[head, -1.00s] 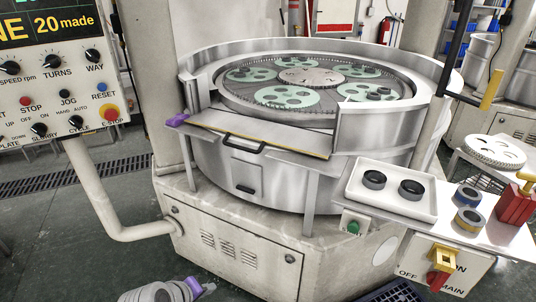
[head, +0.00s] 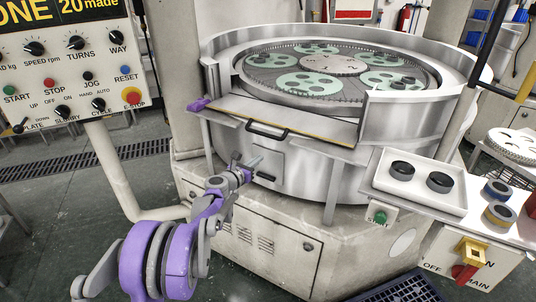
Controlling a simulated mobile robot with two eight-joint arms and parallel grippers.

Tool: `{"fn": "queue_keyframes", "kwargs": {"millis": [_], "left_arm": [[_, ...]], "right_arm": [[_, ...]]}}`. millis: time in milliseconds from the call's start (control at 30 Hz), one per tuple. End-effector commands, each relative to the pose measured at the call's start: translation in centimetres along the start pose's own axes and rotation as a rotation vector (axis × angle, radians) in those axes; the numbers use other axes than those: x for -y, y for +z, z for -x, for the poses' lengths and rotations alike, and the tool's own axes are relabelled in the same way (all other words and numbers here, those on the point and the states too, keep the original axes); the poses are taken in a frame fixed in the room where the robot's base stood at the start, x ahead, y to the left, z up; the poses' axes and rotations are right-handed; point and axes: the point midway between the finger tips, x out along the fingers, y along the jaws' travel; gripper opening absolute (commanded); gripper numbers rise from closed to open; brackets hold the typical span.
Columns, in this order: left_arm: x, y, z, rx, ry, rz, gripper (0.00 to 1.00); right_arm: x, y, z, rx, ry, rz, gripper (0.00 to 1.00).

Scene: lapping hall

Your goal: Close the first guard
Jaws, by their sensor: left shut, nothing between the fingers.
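The guard (head: 300,121) is a flat grey panel with a yellow-edged front and a black handle (head: 267,129). It lies folded down, roughly level, across the front opening of the round lapping machine (head: 300,172). A small purple piece (head: 198,104) sits at its left end. The geared plate with green carriers (head: 335,67) is exposed behind it. My left gripper (head: 252,163) is shut and empty, in front of the machine's drum and below the handle, apart from it in the picture. My right gripper is not in view.
A white tray with two dark rings (head: 420,200) stands at the right, with a green start button (head: 379,216) below. A red and yellow main switch (head: 470,255) is at lower right. The control panel (head: 70,60) stands at left. Blue-grey rings (head: 500,190) lie on the right shelf.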

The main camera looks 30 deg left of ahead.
Motion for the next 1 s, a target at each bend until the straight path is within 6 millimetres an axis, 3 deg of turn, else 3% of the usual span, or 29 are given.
{"fn": "queue_keyframes", "kwargs": {"millis": [400, 633, 1000], "left_arm": [[0.2, 0.2, -8.7, 0.0, -0.003, -0.004, 0.0], [0.2, 3.2, -7.5, 0.0, -0.002, -0.005, 0.0], [0.2, 3.8, -7.2, -0.001, -0.002, -0.006, 0.0]], "right_arm": [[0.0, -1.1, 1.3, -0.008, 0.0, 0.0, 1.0], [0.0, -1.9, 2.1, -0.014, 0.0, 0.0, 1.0], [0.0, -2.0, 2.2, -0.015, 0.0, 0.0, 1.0]]}}
